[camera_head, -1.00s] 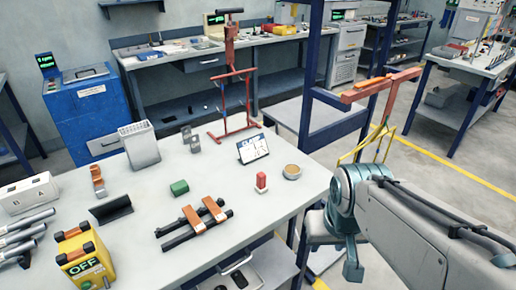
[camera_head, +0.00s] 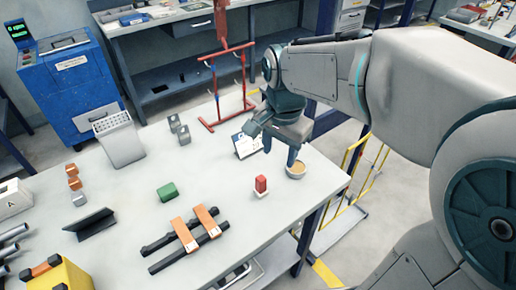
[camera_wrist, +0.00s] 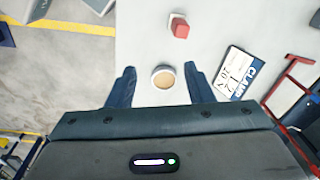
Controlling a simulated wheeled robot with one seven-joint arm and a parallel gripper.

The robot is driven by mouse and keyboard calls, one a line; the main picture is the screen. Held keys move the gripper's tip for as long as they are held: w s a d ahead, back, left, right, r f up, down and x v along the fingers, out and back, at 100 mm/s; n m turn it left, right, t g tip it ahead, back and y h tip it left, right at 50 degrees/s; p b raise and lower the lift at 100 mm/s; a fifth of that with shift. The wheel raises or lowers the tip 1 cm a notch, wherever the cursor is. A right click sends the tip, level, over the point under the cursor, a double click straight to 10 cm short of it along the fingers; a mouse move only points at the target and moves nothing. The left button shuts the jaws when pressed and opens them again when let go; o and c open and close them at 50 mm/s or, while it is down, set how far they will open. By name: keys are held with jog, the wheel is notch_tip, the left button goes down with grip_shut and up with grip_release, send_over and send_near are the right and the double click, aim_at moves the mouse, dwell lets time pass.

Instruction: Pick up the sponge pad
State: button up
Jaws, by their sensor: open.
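A round tan pad in a pale rimmed dish, which looks like the sponge pad (camera_head: 296,171), sits near the right edge of the grey-white table. It also shows in the wrist view (camera_wrist: 164,78), whole and unobstructed. My gripper (camera_head: 280,153) is over this part of the table, close to the pad. In the wrist view, my gripper (camera_wrist: 160,72) has its two dark fingers wide apart, with the pad appearing between them. Nothing is held. The height of the fingertips above the pad is hard to tell.
A red block on a white base (camera_head: 261,186) stands just left of the pad. A printed card (camera_head: 243,146) stands close behind my gripper. A red rack (camera_head: 222,100) is at the back edge. A green block (camera_head: 168,192) and dark rails with orange pieces (camera_head: 186,243) lie farther left.

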aim_at(261, 178)
jog(key=w+a+m, duration=0.3)
jog(key=a, duration=0.1)
jog(key=shift+g, duration=0.4)
notch_tip(261, 178, down, 8)
jog(key=shift+a+r, duration=0.1)
jog(key=shift+r, duration=0.15)
jog(key=f, duration=0.3)
jog(key=f+p, duration=0.1)
jog(key=shift+s+d+f, duration=0.2)
jog(key=shift+s+f, duration=0.15)
jog(key=shift+s, duration=0.05)
jog(key=shift+f, duration=0.45)
grip_shut()
